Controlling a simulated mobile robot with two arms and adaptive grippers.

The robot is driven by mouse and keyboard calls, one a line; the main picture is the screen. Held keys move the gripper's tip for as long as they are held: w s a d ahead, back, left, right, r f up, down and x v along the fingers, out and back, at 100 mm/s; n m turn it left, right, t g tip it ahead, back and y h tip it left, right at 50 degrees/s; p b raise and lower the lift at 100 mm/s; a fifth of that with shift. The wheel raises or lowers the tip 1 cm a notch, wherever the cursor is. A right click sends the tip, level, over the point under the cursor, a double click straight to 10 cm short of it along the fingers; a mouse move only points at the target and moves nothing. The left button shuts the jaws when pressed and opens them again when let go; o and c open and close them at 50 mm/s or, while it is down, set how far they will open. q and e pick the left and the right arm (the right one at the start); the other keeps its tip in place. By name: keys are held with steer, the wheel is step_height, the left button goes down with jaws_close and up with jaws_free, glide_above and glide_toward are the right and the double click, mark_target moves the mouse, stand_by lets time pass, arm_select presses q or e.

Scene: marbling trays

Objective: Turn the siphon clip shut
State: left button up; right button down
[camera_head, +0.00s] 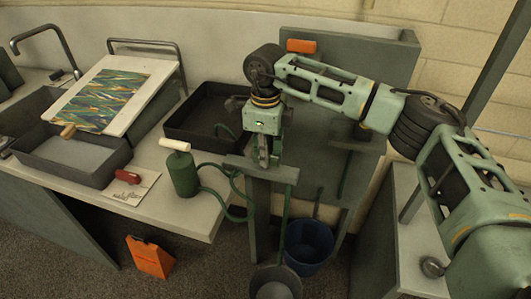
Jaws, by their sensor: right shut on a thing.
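My right gripper (268,160) reaches down from above to the grey-green ledge (284,174) on top of a post. It is shut on a small part there, which I take to be the siphon clip. The fingers hide most of the clip, so I cannot tell how far it is turned. Green hose (234,205) loops from the green canister with a white handle (182,172) toward the post. A piece of green hose also shows at the dark tray (198,126), left of the gripper. My left gripper is not in view.
A blue bucket (308,245) and a dark round vessel (275,282) stand below the ledge. A marbled sheet (105,98) lies on a sloping board behind a shallow tray (117,164). A tall panel (370,62) stands behind my arm. An orange item (150,257) is on the floor.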

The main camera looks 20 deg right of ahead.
steer(key=shift+w+r, duration=0.1)
steer(key=shift+r, duration=0.05)
steer(key=c, duration=1.7)
jaws_free()
step_height(320, 180, up, 12)
steer(key=shift+f, duration=0.1)
